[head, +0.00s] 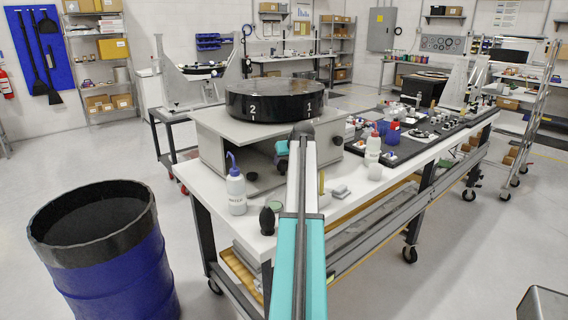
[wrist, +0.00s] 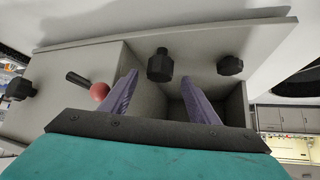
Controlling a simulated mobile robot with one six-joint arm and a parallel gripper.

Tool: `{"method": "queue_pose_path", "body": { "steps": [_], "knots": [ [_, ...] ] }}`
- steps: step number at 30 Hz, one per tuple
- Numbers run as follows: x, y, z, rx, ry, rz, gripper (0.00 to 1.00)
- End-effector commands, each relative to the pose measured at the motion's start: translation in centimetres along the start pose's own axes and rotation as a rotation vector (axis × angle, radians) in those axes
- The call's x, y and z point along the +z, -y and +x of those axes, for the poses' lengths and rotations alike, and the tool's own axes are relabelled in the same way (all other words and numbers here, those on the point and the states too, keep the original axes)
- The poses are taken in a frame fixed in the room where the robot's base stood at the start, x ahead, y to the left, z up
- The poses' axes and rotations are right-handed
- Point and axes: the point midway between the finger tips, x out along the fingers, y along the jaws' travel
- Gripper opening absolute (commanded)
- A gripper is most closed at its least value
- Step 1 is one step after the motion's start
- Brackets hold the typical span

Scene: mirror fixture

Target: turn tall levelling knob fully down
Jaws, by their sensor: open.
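In the wrist view, a grey fixture (wrist: 85,70) carries several dark faceted knobs. The middle knob (wrist: 160,65) stands out on a stem and looks like the tall one. A flatter dark knob (wrist: 230,66) is to its right, and another dark knob (wrist: 19,88) is at the far left. My gripper (wrist: 158,76) is open and empty, its two purple fingers spread to either side of the middle knob's place in the picture. No contact shows, and the gap in depth is unclear.
A lever with a red ball (wrist: 99,91) sticks out just left of the left finger. In the head view, a black numbered disc (head: 275,100) tops the fixture. A wash bottle (head: 236,186) and a dark bulb (head: 267,221) stand on the white bench. A blue drum (head: 118,275) stands left.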

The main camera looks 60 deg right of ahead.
Motion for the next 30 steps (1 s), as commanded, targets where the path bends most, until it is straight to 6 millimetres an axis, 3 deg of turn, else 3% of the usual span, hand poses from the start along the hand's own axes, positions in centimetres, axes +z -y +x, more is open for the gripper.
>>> {"method": "queue_pose_path", "body": {
  "steps": [9,22,30],
  "knots": [
    [-0.1,0.0,3.6,0.0,-0.001,0.0,0.55],
    [0.0,-0.1,4.2,0.001,-0.001,0.0,0.55],
    [0.0,-0.1,4.2,0.001,-0.001,0.001,0.14]
  ]
}}
